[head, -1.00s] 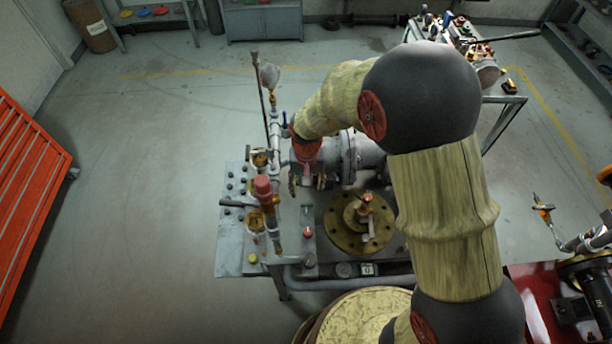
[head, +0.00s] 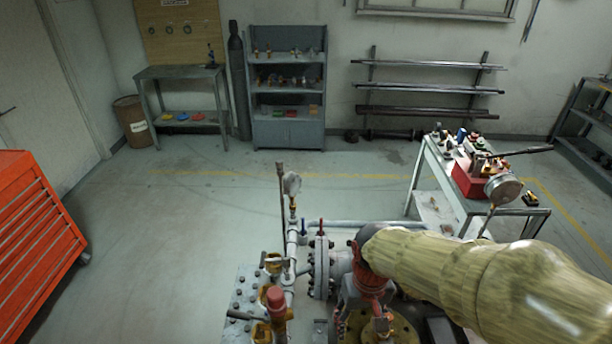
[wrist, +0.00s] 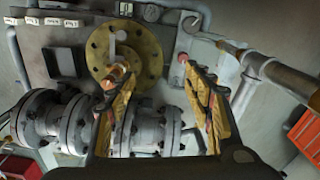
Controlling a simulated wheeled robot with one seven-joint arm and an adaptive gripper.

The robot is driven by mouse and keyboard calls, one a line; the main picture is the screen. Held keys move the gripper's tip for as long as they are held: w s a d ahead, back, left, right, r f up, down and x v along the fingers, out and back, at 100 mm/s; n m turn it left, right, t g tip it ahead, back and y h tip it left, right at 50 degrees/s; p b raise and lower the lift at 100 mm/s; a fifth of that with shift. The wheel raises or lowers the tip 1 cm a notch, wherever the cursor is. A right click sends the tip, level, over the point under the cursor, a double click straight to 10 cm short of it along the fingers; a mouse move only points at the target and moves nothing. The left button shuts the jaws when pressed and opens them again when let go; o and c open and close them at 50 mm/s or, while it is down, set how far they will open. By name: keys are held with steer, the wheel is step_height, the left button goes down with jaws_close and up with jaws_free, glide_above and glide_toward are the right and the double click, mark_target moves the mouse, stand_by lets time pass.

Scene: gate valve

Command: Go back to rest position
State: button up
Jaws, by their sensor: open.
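My gripper (wrist: 156,68) is open and empty in the wrist view, its two yellow-and-black fingers apart. Beyond the fingers is the round brass flange (wrist: 148,62) of the gate valve, with a small stem at its middle. The left fingertip overlaps the stem in the picture; I cannot tell whether they touch. In the head view my arm comes in from the right and its red wrist points down over the brass flange (head: 402,329), which is partly hidden. The grey pipe flange (head: 320,268) stands just left of the wrist.
A pressure gauge (head: 291,184) on a thin pipe and a red-capped fitting (head: 276,298) stand left of the arm. A side table (head: 443,185) with tools is behind it. A red tool cabinet (head: 35,262) is at the far left. The floor between is clear.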

steer(key=s+d+r+m+t+b, duration=0.1)
steer(key=s+d+r+t+b, duration=0.4)
steer(key=s+d+r+b, duration=0.1)
step_height(320, 180, up, 3)
steer(key=shift+s+d+m, duration=0.4)
steer(key=shift+s+d, duration=0.2)
steer(key=shift+s, duration=0.35)
steer(key=shift+w, duration=0.1)
steer(key=shift+c, duration=0.4)
